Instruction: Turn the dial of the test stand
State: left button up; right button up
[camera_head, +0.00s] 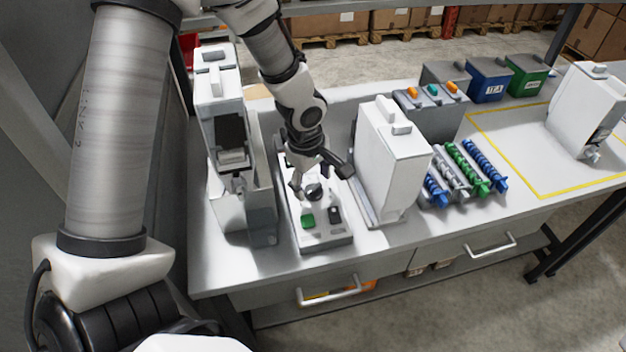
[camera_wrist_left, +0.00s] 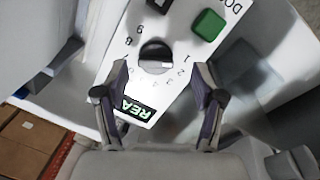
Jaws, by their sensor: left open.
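The test stand (camera_head: 327,240) is a low grey box with a white top, standing on the table between two tall white units. Its dial (camera_head: 313,192) is a round dark knob; in the left wrist view the dial (camera_wrist_left: 155,57) has numbers around it and a light mark on its lower right. A green button (camera_head: 307,221) and a black switch (camera_head: 335,214) sit nearer the table's front edge. My left gripper (camera_head: 320,183) is above the panel at the dial. In the left wrist view its fingers (camera_wrist_left: 161,78) are spread, with the dial between and just beyond the tips. My right gripper is not visible.
A dispenser (camera_head: 222,120) stands close on the left and a white unit (camera_head: 393,155) close on the right. Coloured spiral augers (camera_head: 462,170) lie farther right, with bins (camera_head: 487,80) behind. A yellow-outlined area (camera_head: 530,150) is mostly clear.

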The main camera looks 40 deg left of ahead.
aim_at(312, 183)
pick_arm(q)
jog(key=f, duration=0.1)
jog(key=w+f, duration=0.1)
jog(key=a+f, duration=0.1)
jog(key=shift+w+a, duration=0.1)
jog(key=shift+w, duration=0.15)
jog(key=shift+s+r, duration=0.15)
jog(key=shift+r, duration=0.05)
jog(key=shift+s+d+r, duration=0.15)
jog(key=shift+s+d, duration=0.05)
jog(key=shift+d, duration=0.1)
jog(key=shift+c, duration=1.3)
jog(key=shift+s+d, duration=0.1)
jog(key=c, duration=0.6)
jog(key=shift+c, duration=1.4)
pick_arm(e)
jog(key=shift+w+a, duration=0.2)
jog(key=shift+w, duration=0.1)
pick_arm(q)
jog(key=shift+m, duration=0.3)
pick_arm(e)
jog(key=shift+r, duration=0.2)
